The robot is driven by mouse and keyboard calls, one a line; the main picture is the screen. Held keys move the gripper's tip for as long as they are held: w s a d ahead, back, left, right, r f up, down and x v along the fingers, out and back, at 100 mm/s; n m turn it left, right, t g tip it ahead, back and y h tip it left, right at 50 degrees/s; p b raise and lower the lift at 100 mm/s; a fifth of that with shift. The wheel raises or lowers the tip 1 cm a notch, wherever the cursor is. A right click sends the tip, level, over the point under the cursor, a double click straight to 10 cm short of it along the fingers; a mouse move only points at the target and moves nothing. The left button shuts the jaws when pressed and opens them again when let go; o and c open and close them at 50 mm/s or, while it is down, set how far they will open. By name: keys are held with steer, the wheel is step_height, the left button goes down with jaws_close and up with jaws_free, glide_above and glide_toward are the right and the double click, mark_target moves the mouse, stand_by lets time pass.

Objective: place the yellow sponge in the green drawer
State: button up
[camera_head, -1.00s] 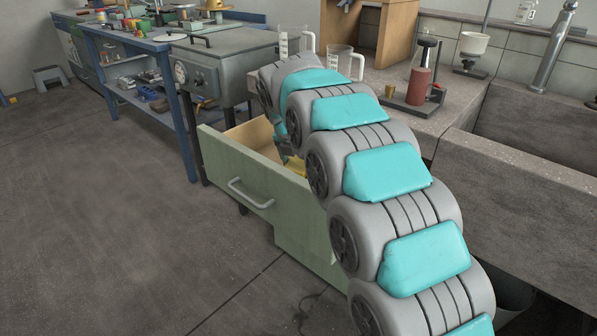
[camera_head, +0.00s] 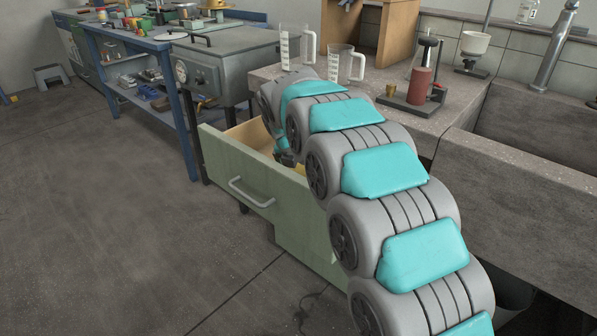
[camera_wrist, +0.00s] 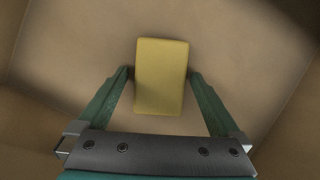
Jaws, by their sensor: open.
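The green drawer (camera_head: 228,164) is pulled out below the bench, with its grey handle on the front. The yellow sponge (camera_wrist: 162,78) lies on the tan drawer floor (camera_wrist: 70,45) in the wrist view. In the head view only a bit of the sponge (camera_head: 299,168) shows past the drawer front and my arm. My gripper (camera_wrist: 160,74) is open, with one finger on each side of the sponge's lower half. The fingertips are close to its sides; I cannot tell whether they touch. In the head view my arm reaches down into the drawer and hides part of it.
The concrete bench (camera_head: 462,112) runs beside the drawer, with two clear measuring jugs (camera_head: 345,62) and a stand with a red cylinder (camera_head: 420,84) on it. A grey metal box (camera_head: 225,62) with a gauge stands behind the drawer.

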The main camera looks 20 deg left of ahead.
steer(key=v, duration=1.2)
steer(key=shift+r, duration=0.2)
steer(key=shift+w, duration=0.1)
